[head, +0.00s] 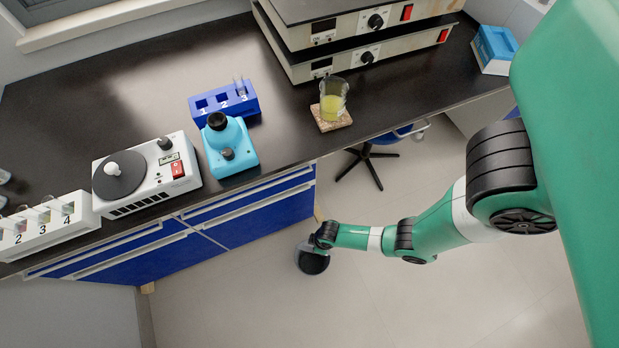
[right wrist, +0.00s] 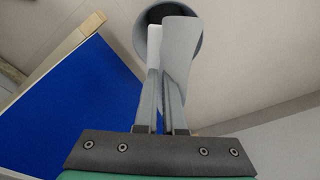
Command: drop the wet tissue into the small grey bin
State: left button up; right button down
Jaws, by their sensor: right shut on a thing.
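The small grey bin (head: 312,263) stands on the floor in front of the blue cabinets, and its round opening shows at the top of the right wrist view (right wrist: 141,38). My right gripper (head: 323,236) is low over the bin, overlapping its rim in the head view. In the right wrist view my right gripper (right wrist: 164,75) is shut on the white wet tissue (right wrist: 180,45), which sticks out past the fingertips in front of the bin's opening. I cannot tell whether the tissue is inside the rim. The tissue is not discernible in the head view. My left gripper is not in view.
The black bench (head: 150,90) with blue drawers (head: 250,215) is beside the bin. On it are a beaker of yellow liquid (head: 333,100), a turquoise device (head: 230,148), a blue rack (head: 224,102) and a white stirrer (head: 146,178). The floor right of the bin is clear.

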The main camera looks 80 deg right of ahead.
jog(key=shift+s+a+f+b, duration=0.1)
jog(key=shift+f+b, duration=0.2)
jog(key=shift+f, duration=0.15)
notch_tip(320, 180, down, 5)
jog(key=b, duration=0.5)
jog(key=shift+f, duration=0.1)
jog(key=c, duration=0.9)
grip_release()
jog(key=r+p, duration=0.3)
jog(key=r, duration=0.1)
jog(key=s+r+p, duration=0.1)
jog(key=r+p, duration=0.2)
jog(key=r, duration=0.1)
jog(key=r+p, duration=0.3)
jog(key=shift+s+r, duration=0.25)
jog(key=shift+r, duration=0.15)
